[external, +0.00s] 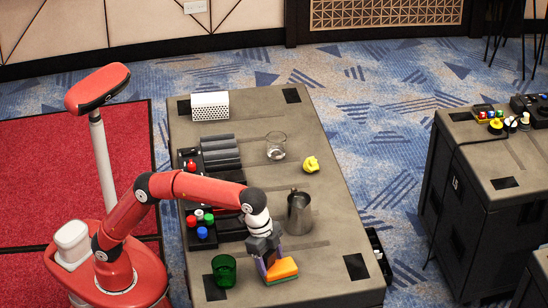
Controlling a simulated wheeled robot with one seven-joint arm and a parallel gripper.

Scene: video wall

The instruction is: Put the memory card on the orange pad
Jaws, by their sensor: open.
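The orange pad (283,269) lies near the front of the grey table, with a thin green edge along its lower side. My gripper (264,256) points down just above and to the left of the pad, and its jaws are open. A small purple piece (261,269) shows right below the gripper, beside the pad's left side; I cannot tell what it is. I cannot make out the memory card; it may be too small or hidden by my gripper. Whether the gripper touches the pad cannot be told from this view.
A green cup (224,270) stands left of my gripper, and a metal pitcher (299,213) stands behind it. A glass beaker (276,146) and a yellow object (311,164) are farther back. A black button box (199,229) lies at the left. The table's right front is clear.

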